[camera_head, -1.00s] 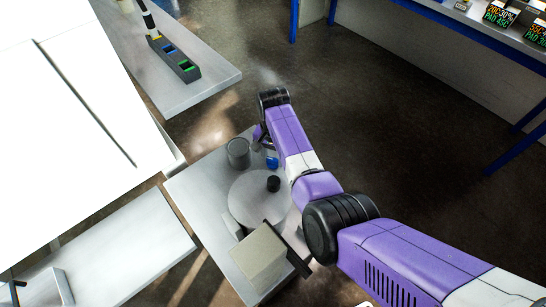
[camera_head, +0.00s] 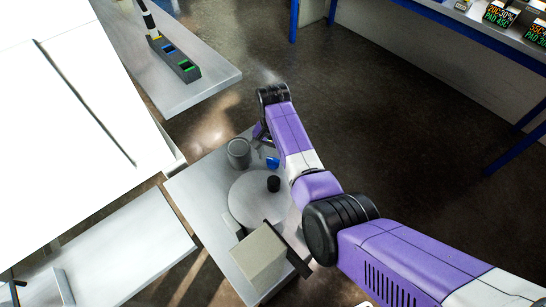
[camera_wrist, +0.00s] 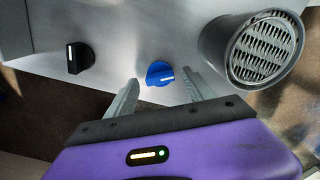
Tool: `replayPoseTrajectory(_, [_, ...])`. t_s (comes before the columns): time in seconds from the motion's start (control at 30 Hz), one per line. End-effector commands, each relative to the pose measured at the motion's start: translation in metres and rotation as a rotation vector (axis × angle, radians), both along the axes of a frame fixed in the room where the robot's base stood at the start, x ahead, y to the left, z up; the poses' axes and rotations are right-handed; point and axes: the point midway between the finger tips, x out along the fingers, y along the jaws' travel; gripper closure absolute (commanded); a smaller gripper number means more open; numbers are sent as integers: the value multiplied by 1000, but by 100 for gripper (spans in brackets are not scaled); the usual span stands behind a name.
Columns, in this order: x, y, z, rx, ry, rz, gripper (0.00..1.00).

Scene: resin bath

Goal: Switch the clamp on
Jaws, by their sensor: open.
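A blue knob (camera_wrist: 160,74) with a white pointer mark sits on the grey metal table. In the head view the blue knob (camera_head: 272,163) shows beside my arm. My gripper (camera_wrist: 159,78) is open, with one finger on each side of the blue knob in the picture. I cannot tell whether the fingers touch it. A black knob (camera_wrist: 79,58) with an upright white mark is to the left in the wrist view. I see no label on either knob. My arm partly hides the gripper in the head view.
A grey cup with a grille inside (camera_wrist: 252,48) stands close to the right finger; the head view shows it too (camera_head: 238,153). A round grey disc (camera_head: 247,200) and a beige block (camera_head: 258,258) are on the same table (camera_head: 200,185). The floor beyond is clear.

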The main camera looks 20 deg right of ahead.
Motion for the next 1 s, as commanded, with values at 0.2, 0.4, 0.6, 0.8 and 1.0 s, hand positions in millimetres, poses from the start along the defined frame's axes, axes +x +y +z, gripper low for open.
replayPoseTrajectory(0.2, [1, 0, 37, -1, -5, 0, 38])
replayPoseTrajectory(0.4, [0, 0, 60, 0, -1, 1, 38])
replayPoseTrajectory(0.6, [0, 0, 67, 0, 0, 1, 38])
replayPoseTrajectory(0.8, [0, 0, 67, 0, 0, 0, 38])
replayPoseTrajectory(1.0, [0, 0, 67, 1, -1, 0, 38])
